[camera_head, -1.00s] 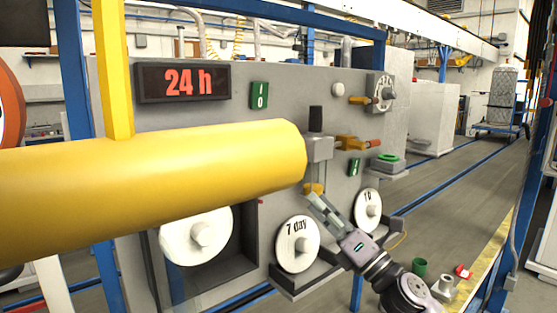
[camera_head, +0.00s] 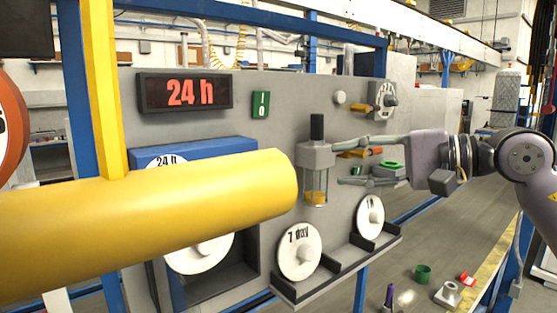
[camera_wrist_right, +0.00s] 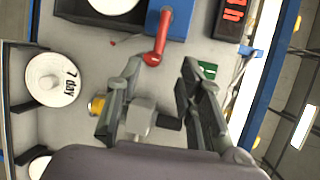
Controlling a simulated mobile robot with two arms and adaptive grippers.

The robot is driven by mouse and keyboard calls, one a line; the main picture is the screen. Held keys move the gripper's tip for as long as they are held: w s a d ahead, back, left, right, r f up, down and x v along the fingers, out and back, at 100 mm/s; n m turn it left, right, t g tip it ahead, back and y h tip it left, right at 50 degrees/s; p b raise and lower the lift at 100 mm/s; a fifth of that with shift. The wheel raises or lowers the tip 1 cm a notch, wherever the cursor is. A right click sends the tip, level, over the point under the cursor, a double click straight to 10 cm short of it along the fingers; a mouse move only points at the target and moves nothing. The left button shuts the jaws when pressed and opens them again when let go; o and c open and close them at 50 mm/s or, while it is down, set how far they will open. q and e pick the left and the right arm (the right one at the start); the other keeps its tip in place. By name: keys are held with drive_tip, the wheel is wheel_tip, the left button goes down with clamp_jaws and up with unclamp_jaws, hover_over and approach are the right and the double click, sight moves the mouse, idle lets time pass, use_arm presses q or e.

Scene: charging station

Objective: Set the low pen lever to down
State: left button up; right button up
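My right gripper (camera_head: 337,161) reaches in from the right, its fingers spread one above the other, beside a grey block with a black knob (camera_head: 317,127) and a clear, yellow-filled cylinder below. Its spread fingers (camera_wrist_right: 160,65) also show in the right wrist view; nothing is gripped. An orange lever with a red tip (camera_head: 376,150) shows partly between the fingers. Another orange lever (camera_head: 360,108) is higher on the panel. In the right wrist view a red-handled lever (camera_wrist_right: 158,38) juts from the blue box. I cannot tell which is the low pen lever. My left gripper is out of view.
A large yellow cylinder (camera_head: 200,205) crosses in front of the panel from the left. White dials (camera_head: 300,251) stand on a dark shelf below. A "24 h" display (camera_head: 186,92) is above. Small parts (camera_head: 450,293) lie at the lower right.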

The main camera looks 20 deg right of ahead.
drive_tip(key=p+x, duration=0.5)
drive_tip(key=x, duration=0.8)
drive_tip(key=shift+a, duration=0.1)
drive_tip(key=shift+w+a+f, duration=0.15)
drive_tip(key=shift+w+a, duration=0.1)
drive_tip(key=shift+w, duration=0.1)
clamp_jaws()
